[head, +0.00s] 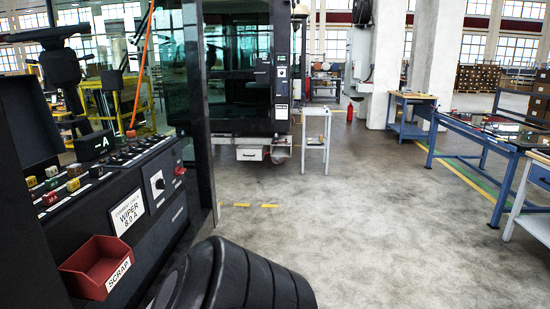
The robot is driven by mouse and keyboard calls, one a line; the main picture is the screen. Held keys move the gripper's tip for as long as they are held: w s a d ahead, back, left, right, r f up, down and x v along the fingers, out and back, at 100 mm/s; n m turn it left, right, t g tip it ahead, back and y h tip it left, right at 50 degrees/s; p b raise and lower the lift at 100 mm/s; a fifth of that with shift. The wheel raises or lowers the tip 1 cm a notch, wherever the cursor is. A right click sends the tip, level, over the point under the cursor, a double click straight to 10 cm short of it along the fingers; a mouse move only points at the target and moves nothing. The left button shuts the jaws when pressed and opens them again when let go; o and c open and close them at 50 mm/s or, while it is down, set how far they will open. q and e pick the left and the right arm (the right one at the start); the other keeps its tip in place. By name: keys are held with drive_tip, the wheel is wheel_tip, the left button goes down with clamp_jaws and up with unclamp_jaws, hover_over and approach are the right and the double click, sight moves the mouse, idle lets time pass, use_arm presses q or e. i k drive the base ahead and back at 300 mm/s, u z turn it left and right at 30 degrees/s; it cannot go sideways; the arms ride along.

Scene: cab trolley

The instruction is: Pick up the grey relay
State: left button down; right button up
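Several small relay blocks sit in a group on the dark sloping console at the left. A pale, greyish block (52,171) stands at the back of the group and may be the grey relay; it is too small to be sure. Red and yellowish blocks stand close around it, one red block (49,198) at the front with a label. Neither of my grippers is in view.
A red SCRAP bin (98,268) hangs on the console front below a white WIPER 8.0 A label (127,212). A black ribbed rounded shape (240,278) fills the bottom middle. Open concrete floor (370,220) lies to the right, with a blue workbench (480,140) beyond.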

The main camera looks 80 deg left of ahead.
sight(74, 170)
drive_tip(key=u, duration=0.05)
drive_tip(key=i, duration=0.35)
drive_tip(key=z, duration=3.65)
drive_tip(key=k, duration=2.85)
drive_tip(key=z, duration=4.8)
